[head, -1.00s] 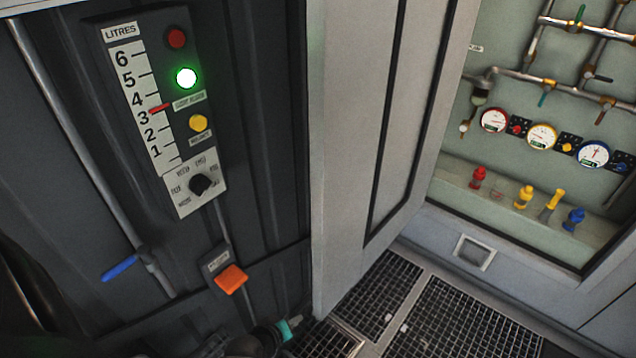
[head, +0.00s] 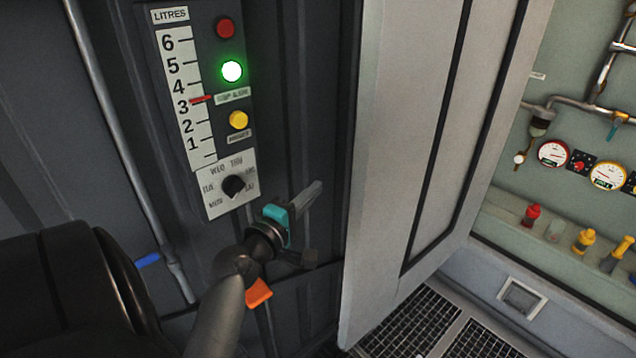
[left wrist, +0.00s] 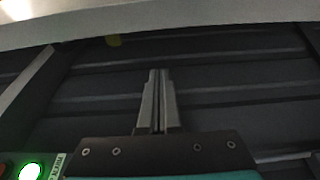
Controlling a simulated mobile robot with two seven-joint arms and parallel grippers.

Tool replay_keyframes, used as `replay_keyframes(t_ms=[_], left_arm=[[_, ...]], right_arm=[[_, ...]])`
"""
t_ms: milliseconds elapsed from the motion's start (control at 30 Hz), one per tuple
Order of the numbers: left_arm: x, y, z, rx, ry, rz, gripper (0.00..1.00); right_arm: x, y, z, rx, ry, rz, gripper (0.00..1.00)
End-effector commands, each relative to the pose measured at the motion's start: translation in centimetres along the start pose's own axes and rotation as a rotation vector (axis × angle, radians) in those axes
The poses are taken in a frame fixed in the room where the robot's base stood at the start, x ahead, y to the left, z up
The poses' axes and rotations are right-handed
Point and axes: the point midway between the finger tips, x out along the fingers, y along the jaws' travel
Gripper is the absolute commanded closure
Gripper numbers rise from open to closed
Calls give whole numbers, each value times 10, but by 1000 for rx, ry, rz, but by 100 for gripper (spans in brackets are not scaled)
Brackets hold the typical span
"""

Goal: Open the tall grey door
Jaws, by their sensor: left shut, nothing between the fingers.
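The tall grey door (head: 425,130) stands ajar in the middle of the head view, with the fitted bay showing past its right side. My left gripper (head: 314,192) is shut and empty in front of the dark ribbed wall, left of the door's near edge and apart from it in the picture. In the left wrist view its fingers (left wrist: 158,74) are together, pointing at the dark wall. A pale band across the top there seems to be the door (left wrist: 150,22). No handle shows on the door. My right gripper is not in view.
A gauge panel (head: 170,75) with a lit green lamp (head: 232,71) and a dial (head: 234,186) is on the wall at left. An orange switch (head: 258,293) is partly behind my gripper. Gauges (head: 553,153) and bottles stand at right. Floor grating (head: 410,318) lies below the door.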

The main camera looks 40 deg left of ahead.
Motion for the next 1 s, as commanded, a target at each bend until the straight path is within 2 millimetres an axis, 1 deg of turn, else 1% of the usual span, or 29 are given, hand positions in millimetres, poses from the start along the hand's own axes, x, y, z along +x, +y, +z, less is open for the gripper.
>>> replay_keyframes(t_ms=[33, 100, 500, 600, 700, 833, 1000], left_arm=[[9, 2, 0, -1, -1, 3, 100], [20, 2, 0, 0, 0, 3, 100], [82, 0, 2, 0, -1, 0, 100], [74, 0, 18, -1, -2, -3, 100], [70, 0, 28, -1, -1, -2, 100], [67, -1, 35, 2, 0, -2, 100], [66, -1, 38, 3, 0, -2, 100]], right_arm=[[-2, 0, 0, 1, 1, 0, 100], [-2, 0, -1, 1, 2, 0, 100], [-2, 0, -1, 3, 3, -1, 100], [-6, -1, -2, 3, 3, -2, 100], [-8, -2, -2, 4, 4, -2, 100], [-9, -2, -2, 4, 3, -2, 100], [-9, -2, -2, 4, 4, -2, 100]])
